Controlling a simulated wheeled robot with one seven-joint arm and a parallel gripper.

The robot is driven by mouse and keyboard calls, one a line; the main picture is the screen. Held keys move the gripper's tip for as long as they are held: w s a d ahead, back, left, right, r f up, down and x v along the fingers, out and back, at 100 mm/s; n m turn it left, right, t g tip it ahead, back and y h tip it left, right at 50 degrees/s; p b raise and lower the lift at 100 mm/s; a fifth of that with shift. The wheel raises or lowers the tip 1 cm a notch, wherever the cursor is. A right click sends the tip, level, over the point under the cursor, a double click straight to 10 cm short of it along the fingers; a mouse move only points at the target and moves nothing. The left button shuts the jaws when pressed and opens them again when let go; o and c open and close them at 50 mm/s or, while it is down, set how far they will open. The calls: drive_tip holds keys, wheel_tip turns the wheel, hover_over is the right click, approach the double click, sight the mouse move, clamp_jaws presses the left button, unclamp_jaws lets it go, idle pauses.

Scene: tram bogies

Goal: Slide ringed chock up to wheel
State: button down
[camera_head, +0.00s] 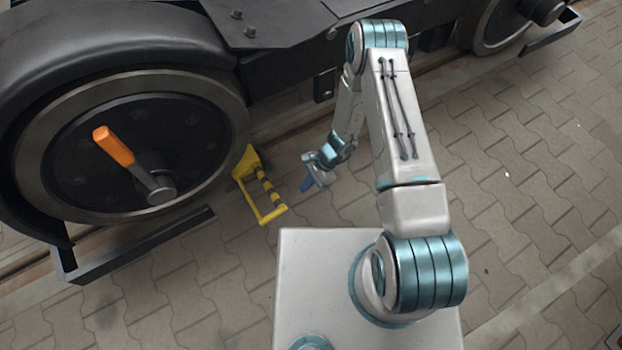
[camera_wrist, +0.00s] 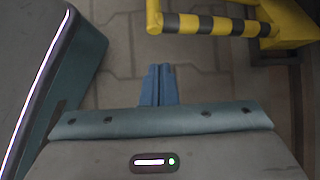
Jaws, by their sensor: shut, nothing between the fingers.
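The yellow chock (camera_head: 245,161) sits on the ground at the right side of the big left wheel (camera_head: 66,138). I cannot tell whether it touches the wheel. Its handle (camera_head: 272,213) is yellow with black rings on one bar and reaches toward the front. The wrist view shows the ringed bar (camera_wrist: 215,24) across the top and the chock body (camera_wrist: 290,22) at the upper right. My gripper (camera_head: 306,185) is to the right of the handle, apart from it. In the wrist view my gripper's blue fingers (camera_wrist: 158,70) are together and empty, below the ringed bar.
An orange-handled lever (camera_head: 114,146) sticks out from the wheel's hub. A dark low bar (camera_head: 140,244) runs in front of the wheel. The dark bogie frame (camera_head: 280,30) overhangs behind the chock. The paved floor (camera_head: 510,190) to the right is clear.

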drive_tip(key=s+a+f+b, duration=0.2)
drive_tip(key=s+a+f, duration=0.1)
drive_tip(key=a+f, duration=0.1)
drive_tip(key=shift+a, duration=0.5)
